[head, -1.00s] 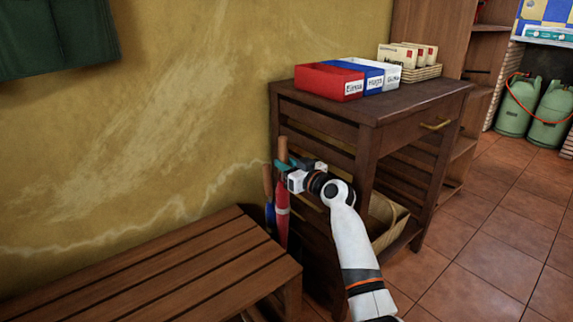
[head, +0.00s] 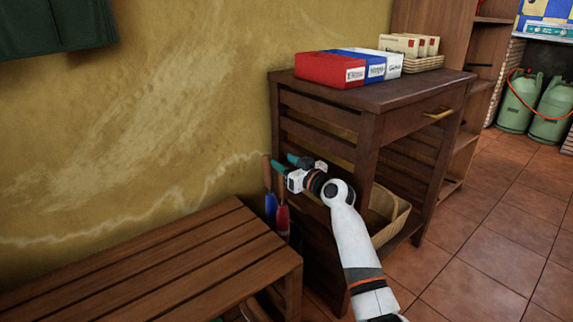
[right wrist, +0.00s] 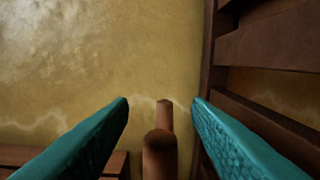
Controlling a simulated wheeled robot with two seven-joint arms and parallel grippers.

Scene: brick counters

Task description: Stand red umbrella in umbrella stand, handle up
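The red umbrella (head: 282,219) stands upright in the gap between the bench and the wooden cabinet, its handle end up. A blue umbrella (head: 270,205) with a brown handle (head: 267,173) stands close beside it. My right gripper (head: 284,163) is above the red umbrella, with its teal fingers apart. In the right wrist view the open fingers (right wrist: 160,103) have a near brown handle (right wrist: 160,157) between and below them, with clear space on both sides. A second handle (right wrist: 164,114) shows beyond it. The umbrella stand and the umbrellas' lower ends are hidden by the bench. My left gripper is out of view.
The slatted bench (head: 150,262) is at the left front. The cabinet (head: 400,122) is close to my right gripper and carries a red box (head: 325,69), other boxes and a letter basket. The yellow wall (head: 160,110) is behind. Floor is clear at right.

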